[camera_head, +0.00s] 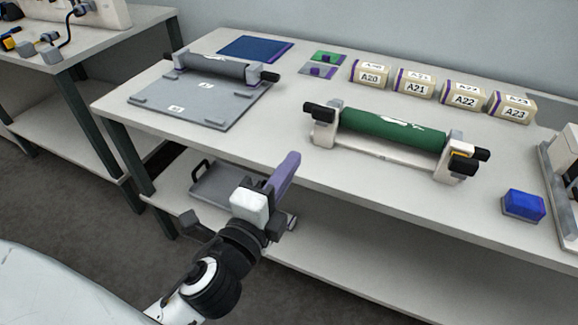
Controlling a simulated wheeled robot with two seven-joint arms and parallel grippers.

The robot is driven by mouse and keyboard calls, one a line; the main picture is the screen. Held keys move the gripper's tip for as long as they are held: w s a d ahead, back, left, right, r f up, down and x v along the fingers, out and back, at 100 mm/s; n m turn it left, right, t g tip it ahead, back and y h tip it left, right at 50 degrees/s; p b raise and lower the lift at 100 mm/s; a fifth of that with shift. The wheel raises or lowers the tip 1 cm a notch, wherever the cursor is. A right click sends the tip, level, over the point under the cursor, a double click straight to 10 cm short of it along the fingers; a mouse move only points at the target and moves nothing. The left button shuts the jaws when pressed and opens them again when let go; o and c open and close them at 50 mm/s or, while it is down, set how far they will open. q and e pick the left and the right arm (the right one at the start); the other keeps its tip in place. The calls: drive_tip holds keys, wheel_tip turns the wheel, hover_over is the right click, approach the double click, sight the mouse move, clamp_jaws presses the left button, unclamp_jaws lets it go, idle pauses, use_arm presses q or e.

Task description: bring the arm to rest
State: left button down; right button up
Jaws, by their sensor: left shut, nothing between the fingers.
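My left arm comes in from the lower left. Its gripper (284,176) is shut and empty, with purple fingers pointing up and away. In the picture it overlaps the front edge of the table (335,185); I cannot tell its exact height over the edge. My right gripper is not in view. A green roll (393,131) lies in a white stand with black end grips to the right of my left gripper. A grey roll (213,67) lies on a grey plate (187,104) at the back left. Neither touches my gripper.
Boxes labelled A20 (369,76), A21, A22 and A23 (510,107) stand along the back. A blue block (523,205) sits at the right. A grey tray (222,190) lies on the lower shelf behind my arm. The tabletop between the plate and green roll is clear.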

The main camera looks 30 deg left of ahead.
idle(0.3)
use_arm(q)
drive_tip(key=s+d+f+n+g+h, duration=0.1)
drive_tip(key=s+f+n+g, duration=0.2)
drive_tip(key=f, duration=0.7)
drive_tip(key=s+d+f+n+g+h, duration=0.1)
drive_tip(key=s+f+n+g, duration=0.2)
drive_tip(key=s+f+n, duration=0.4)
drive_tip(key=s+f+n+g+h, duration=0.1)
drive_tip(key=s+f+n+g, duration=0.2)
drive_tip(key=f, duration=1.1)
drive_tip(key=s+n, duration=0.2)
drive_tip(key=s, duration=0.1)
drive_tip(key=shift+d+f+n, duration=0.4)
